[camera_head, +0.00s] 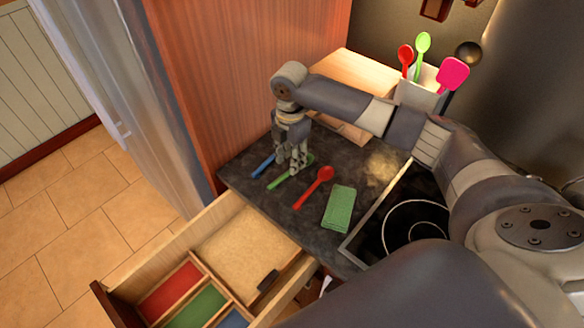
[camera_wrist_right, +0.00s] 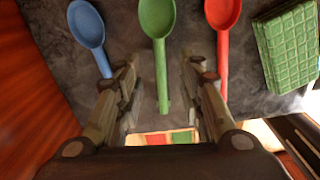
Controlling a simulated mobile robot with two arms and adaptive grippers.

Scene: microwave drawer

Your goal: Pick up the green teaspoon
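The green teaspoon (camera_head: 283,180) lies on the dark countertop between a blue spoon (camera_head: 262,166) and a red spoon (camera_head: 313,187). In the right wrist view the green teaspoon (camera_wrist_right: 158,50) has its bowl at the top and its handle pointing down. My right gripper (camera_head: 288,167) is over the green teaspoon and hides part of it. In the wrist view the fingers of my right gripper (camera_wrist_right: 161,85) are apart, one on each side of the green handle, with nothing visibly gripped. My left gripper is not in view.
A folded green cloth (camera_head: 339,207) lies right of the red spoon, beside the cooktop (camera_head: 405,215). An open drawer (camera_head: 245,240) with coloured compartments is below the counter edge. A utensil holder (camera_head: 421,92) stands at the back, and a wooden cabinet side (camera_head: 240,75) rises at the left.

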